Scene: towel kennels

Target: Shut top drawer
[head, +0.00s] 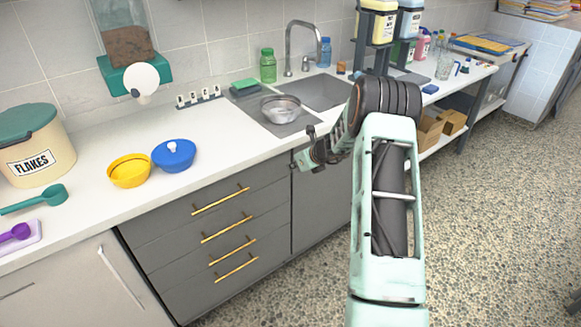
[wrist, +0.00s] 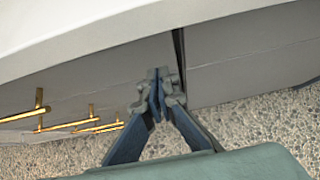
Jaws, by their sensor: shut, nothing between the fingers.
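The top drawer (head: 205,192) is the uppermost of a grey stack with brass bar handles, under the white counter. It looks flush or nearly flush with the fronts below; a small gap cannot be ruled out. Its brass handle (head: 221,201) is in plain view. My gripper (head: 300,162) is shut and empty, in front of the counter edge and to the right of the handle. In the wrist view my gripper (wrist: 158,93) points at the cabinet fronts near a dark vertical seam, with brass handles (wrist: 38,112) to the left. Whether the fingertips touch the front is unclear.
The speckled floor (head: 480,220) to the right is clear.

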